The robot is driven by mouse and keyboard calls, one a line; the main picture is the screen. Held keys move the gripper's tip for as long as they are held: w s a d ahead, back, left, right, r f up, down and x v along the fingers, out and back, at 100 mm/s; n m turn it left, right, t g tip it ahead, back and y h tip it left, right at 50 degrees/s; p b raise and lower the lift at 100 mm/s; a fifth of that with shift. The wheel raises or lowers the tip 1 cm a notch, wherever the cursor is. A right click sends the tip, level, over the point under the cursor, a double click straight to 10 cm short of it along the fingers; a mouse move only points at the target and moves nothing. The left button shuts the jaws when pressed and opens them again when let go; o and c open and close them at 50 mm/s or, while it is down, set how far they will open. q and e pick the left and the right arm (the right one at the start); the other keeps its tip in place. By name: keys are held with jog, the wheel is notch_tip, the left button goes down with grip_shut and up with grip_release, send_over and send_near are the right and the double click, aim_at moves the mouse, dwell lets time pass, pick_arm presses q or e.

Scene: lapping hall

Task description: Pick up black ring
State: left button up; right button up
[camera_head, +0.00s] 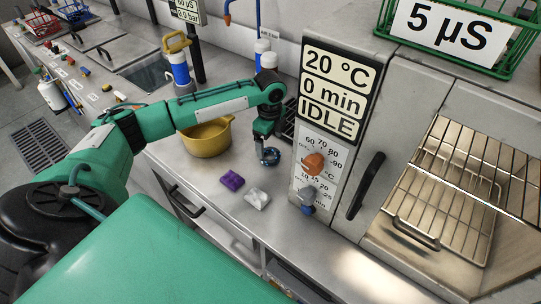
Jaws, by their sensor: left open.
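A dark ring (270,157), black with a bluish tint, is at the fingertips of my left gripper (267,148), over the grey counter just left of the oven's control panel. My left arm comes in from the left and bends down at the wrist, so the gripper points downward. The jaws are open. The fingers overlap the ring in this view, and I cannot tell whether they touch it. My right gripper is not in view.
A yellow pot (207,138) stands left of the ring. A purple cloth (232,181) and a white cloth (257,198) lie in front. The oven (430,90) with wire racks stands at right. The front counter strip is clear.

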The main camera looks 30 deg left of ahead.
aim_at(270, 158)
pick_arm(q)
notch_tip(270, 158, down, 5)
jog(key=shift+a+r+p, duration=0.1)
jog(key=shift+r+p, duration=0.05)
jog(key=shift+p, duration=0.35)
jog(key=shift+f, duration=0.45)
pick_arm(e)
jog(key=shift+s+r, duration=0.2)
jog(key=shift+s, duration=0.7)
pick_arm(q)
jog(key=c, duration=1.1)
jog(key=shift+c, duration=0.2)
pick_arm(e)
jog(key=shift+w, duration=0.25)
pick_arm(q)
jog(key=shift+r, duration=0.15)
